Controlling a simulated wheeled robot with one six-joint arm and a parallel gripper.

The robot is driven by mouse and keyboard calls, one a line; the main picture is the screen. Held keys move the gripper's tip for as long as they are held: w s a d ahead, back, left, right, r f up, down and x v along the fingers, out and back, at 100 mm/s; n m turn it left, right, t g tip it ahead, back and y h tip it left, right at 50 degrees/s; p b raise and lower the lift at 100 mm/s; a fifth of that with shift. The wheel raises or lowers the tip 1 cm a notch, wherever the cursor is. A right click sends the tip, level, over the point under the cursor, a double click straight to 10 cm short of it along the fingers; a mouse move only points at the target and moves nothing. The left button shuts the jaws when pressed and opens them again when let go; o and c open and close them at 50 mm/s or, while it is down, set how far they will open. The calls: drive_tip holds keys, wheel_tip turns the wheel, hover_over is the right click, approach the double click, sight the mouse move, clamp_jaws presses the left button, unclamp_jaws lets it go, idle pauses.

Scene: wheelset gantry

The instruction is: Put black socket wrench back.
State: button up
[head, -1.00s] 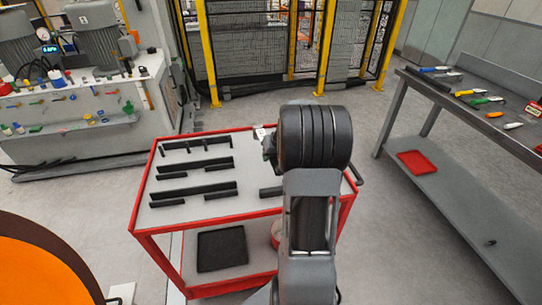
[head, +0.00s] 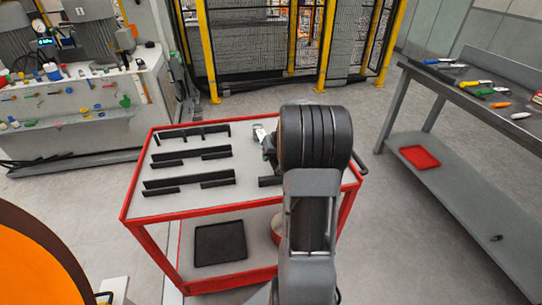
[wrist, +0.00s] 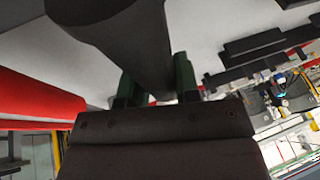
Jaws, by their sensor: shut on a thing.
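My gripper shows in the wrist view (wrist: 158,82), with its two green fingers shut on a thick, dark, rounded piece, which I take to be the black socket wrench (wrist: 120,35). Only part of the wrench shows there, large and close to the camera. The gripper is over the right part of a red cart (head: 225,208) with a light grey top. Several black slotted holders (head: 190,180) stand in rows on the left of that top. I cannot tell whether the wrench touches anything below.
A black tray (head: 220,244) lies on the cart's lower shelf. A grey workbench (head: 450,100) with several tools stands at the right, with a red tray (head: 420,157) on its shelf. A machine (head: 75,120) stands at the left. Floor is clear between cart and workbench.

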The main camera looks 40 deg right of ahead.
drive_tip(key=shift+f+b, duration=0.6)
drive_tip(key=shift+b, duration=0.1)
drive_tip(key=o, duration=1.1)
drive_tip(key=v, duration=1.4)
drive_tip(key=s+a+n+p, duration=0.1)
drive_tip(key=s+a, duration=0.2)
drive_tip(key=a, duration=0.6)
drive_tip(key=s+a+n+g+p, duration=0.1)
drive_tip(key=s+a, duration=0.3)
drive_tip(key=a, duration=0.5)
drive_tip(key=s+a+n+h+p, duration=0.1)
drive_tip(key=s+a, duration=0.3)
drive_tip(key=a, duration=0.5)
drive_tip(key=shift+s+n+p, duration=0.1)
drive_tip(key=shift+n+p, duration=0.8)
